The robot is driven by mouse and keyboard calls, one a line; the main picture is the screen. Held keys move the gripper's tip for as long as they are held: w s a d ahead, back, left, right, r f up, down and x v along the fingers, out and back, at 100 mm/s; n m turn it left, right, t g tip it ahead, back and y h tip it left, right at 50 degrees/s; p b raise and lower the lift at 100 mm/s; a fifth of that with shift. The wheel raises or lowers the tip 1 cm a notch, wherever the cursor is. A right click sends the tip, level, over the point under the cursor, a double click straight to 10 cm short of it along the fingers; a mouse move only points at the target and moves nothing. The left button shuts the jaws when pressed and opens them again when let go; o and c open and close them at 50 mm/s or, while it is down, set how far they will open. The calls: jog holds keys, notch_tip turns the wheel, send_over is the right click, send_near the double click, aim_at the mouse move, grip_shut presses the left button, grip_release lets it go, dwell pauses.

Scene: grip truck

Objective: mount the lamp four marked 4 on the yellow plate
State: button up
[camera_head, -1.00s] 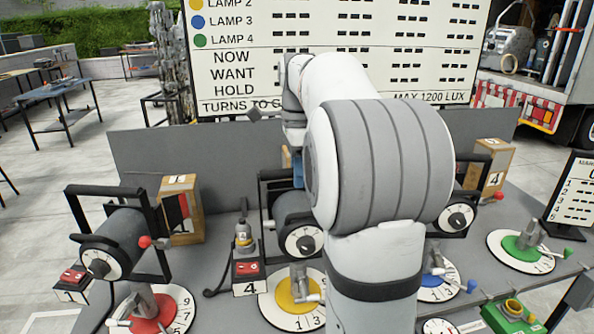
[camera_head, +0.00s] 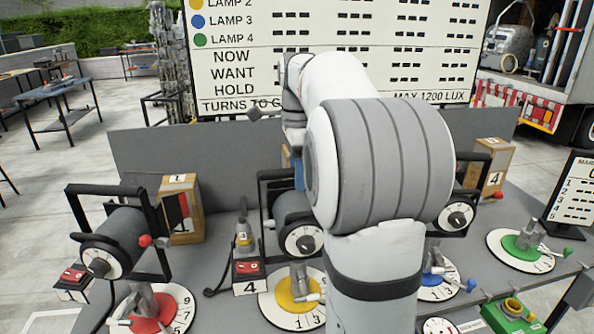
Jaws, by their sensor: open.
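The yellow plate (camera_head: 283,296) lies on the bench inside a white numbered dial, with a metal clamp on it. A grey lamp in a black yoke (camera_head: 293,211) stands just behind and above it, partly hidden by my arm. A small red-topped box marked 4 (camera_head: 248,273) sits at its lower left. I cannot tell whether the box belongs to this lamp, or whether the lamp touches the plate's clamp. My arm reaches over the bench centre, and its wrist points down behind the lamp. My gripper is hidden.
Left, a lamp with a tag marked 1 (camera_head: 118,242) stands above the red plate (camera_head: 150,312). Right, another lamp (camera_head: 457,217) stands behind the blue plate (camera_head: 432,280). The green plate (camera_head: 522,246) has no lamp. Wooden crates (camera_head: 181,208) stand behind, one marked 4 (camera_head: 492,165).

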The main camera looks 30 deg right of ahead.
jog(key=shift+w+d+r, duration=0.1)
jog(key=shift+r, duration=1.9)
jog(key=shift+w+d+r, duration=0.1)
jog(key=shift+r, duration=1.85)
